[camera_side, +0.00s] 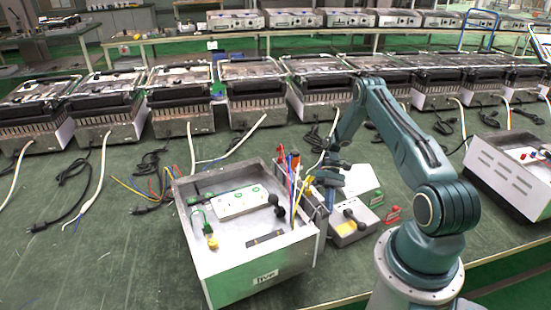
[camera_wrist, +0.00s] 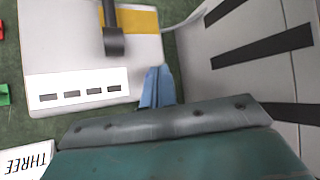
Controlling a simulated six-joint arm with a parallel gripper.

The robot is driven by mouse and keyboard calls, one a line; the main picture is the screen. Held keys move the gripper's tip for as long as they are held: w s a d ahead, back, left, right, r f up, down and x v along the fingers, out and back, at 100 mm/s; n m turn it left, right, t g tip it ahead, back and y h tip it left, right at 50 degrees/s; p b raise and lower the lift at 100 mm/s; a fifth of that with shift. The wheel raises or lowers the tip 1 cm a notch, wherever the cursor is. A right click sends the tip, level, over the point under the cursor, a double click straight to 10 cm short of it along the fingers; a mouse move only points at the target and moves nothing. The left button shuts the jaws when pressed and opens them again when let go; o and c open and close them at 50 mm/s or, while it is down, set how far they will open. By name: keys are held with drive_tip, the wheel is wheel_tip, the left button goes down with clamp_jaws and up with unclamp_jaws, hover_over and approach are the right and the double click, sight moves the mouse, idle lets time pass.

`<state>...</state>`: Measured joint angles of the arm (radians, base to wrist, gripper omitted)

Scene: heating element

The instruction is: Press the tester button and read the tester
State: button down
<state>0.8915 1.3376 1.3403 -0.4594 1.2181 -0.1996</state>
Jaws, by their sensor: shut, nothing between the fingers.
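In the wrist view, a pale box (camera_wrist: 60,45) carries a white panel (camera_wrist: 78,92) with several dark rectangles, a yellow patch (camera_wrist: 145,20) and a black lever-like part (camera_wrist: 113,40). My gripper (camera_wrist: 158,86) is shut and empty, its blue fingers over the pale box's lower right edge. Contact cannot be told. In the side view my gripper (camera_side: 328,198) is low between the case and the tester, fingertips partly hidden. No reading or button is clear.
The open metal case (camera_side: 258,268) holds a white socket strip and wires; a slotted grey wall (camera_wrist: 240,50) stands close right in the wrist view. Red (camera_side: 392,214) and green (camera_side: 376,199) pieces lie right of the tester. Several grill-like units line the back.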

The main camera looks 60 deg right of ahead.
drive_tip(key=shift+f, duration=0.15)
idle(0.6)
drive_tip(key=shift+r, duration=0.9)
drive_tip(key=shift+r, duration=0.1)
wheel_tip(320, 180, up, 5)
drive_tip(key=shift+f, duration=0.1)
idle(0.5)
idle(0.6)
